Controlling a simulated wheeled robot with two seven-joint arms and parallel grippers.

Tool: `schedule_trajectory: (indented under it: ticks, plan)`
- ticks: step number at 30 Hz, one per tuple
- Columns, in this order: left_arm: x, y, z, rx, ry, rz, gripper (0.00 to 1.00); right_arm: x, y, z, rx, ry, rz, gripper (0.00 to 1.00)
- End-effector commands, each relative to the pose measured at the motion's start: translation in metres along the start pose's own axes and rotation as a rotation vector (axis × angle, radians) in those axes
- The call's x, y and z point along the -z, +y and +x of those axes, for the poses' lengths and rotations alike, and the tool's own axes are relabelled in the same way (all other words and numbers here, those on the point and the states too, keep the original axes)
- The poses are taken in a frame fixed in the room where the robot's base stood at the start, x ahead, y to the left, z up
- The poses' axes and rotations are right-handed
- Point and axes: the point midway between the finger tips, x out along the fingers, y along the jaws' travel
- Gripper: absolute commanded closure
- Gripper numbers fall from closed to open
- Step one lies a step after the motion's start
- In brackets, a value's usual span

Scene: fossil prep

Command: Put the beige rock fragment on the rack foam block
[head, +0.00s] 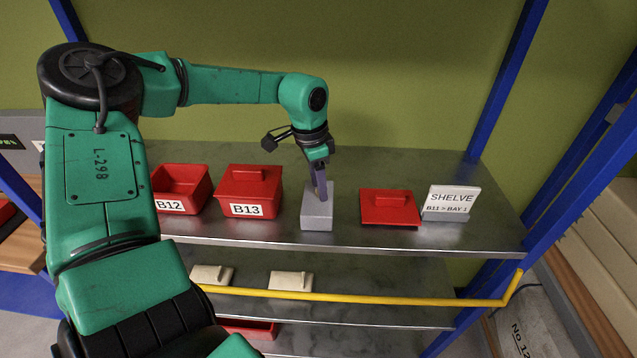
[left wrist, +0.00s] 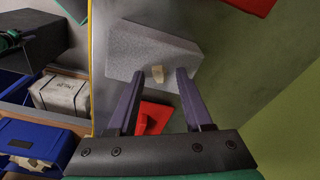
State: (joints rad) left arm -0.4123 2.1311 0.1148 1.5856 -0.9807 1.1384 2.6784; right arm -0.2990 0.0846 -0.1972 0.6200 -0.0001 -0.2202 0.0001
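The grey rack foam block (head: 316,215) sits on the upper metal shelf, between the red B13 box and a loose red lid. My left gripper (head: 321,192) points down at the top of the block. In the left wrist view its two fingers (left wrist: 158,73) are apart, and the foam block (left wrist: 145,45) lies beyond them. The fragment cannot be made out in the head view. My right gripper is not in view.
Red boxes B12 (head: 180,187) and B13 (head: 249,190) stand left of the block. The red lid (head: 389,208) and a shelf sign (head: 451,202) are to the right. A yellow rail (head: 370,299) crosses in front, below the upper shelf. Blue uprights (head: 505,80) frame the rack.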

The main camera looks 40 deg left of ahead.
Motion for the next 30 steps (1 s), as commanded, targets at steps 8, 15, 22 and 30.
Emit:
schedule_trajectory:
  ticks: [8, 15, 22, 30]
  plan:
    - [0.001, 0.0, -0.007, -0.001, 0.001, 0.0, 0.5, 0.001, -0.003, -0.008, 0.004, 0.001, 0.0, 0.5]
    - [0.001, -0.001, -0.056, 0.008, 0.006, 0.0, 0.5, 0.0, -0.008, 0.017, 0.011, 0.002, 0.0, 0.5]
    - [0.001, -0.001, -0.111, 0.004, 0.001, -0.001, 0.5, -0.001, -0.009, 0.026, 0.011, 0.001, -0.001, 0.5]
    - [0.0, 0.0, -0.124, -0.001, 0.0, 0.001, 0.5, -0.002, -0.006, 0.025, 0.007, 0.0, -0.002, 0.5]
